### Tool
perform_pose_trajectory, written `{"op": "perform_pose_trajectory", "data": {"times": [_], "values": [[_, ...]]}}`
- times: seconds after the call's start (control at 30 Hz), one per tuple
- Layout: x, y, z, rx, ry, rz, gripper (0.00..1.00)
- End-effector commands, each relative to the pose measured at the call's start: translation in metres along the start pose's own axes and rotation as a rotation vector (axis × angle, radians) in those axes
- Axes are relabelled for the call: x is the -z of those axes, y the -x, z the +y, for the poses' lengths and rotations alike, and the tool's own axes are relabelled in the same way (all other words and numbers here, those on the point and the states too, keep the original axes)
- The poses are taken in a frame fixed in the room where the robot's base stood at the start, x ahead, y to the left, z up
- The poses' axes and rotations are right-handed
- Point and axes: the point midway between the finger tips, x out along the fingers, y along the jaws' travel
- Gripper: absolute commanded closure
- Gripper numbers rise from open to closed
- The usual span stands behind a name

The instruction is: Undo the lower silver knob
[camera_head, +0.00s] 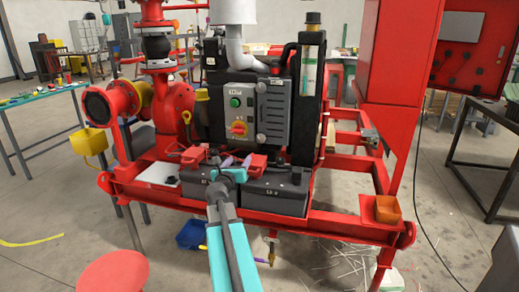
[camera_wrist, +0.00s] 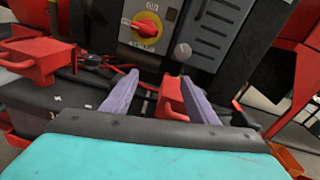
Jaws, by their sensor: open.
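The lower silver knob (camera_head: 261,138) is a small round grey knob at the lower right part of the grey control box (camera_head: 273,112). In the wrist view the knob (camera_wrist: 182,51) shows just beyond the tip of the right finger. My gripper (camera_head: 236,161) has two purple fingers, spread apart, in front of and below the control box. In the wrist view my gripper (camera_wrist: 160,76) is open with nothing held between the fingers. A red rotary switch on a yellow plate (camera_wrist: 147,28) sits left of the knob.
Black batteries (camera_head: 275,195) with red terminal covers (camera_head: 253,163) stand below the control box, close under my gripper. The red skid frame (camera_head: 335,222) runs along the front.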

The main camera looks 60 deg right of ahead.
Motion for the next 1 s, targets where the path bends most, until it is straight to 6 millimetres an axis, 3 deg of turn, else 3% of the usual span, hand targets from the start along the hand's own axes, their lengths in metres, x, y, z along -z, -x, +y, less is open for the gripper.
{"op": "perform_pose_trajectory", "data": {"times": [0.1,0.27,0.73,1.0], "values": [[-0.007,-0.011,-0.029,0.035,0.023,-0.028,0.47],[-0.016,-0.015,-0.048,0.057,0.039,-0.045,0.47],[-0.017,-0.018,-0.050,0.059,0.039,-0.045,0.47],[-0.018,-0.033,-0.051,0.060,0.039,-0.044,0.47]]}}
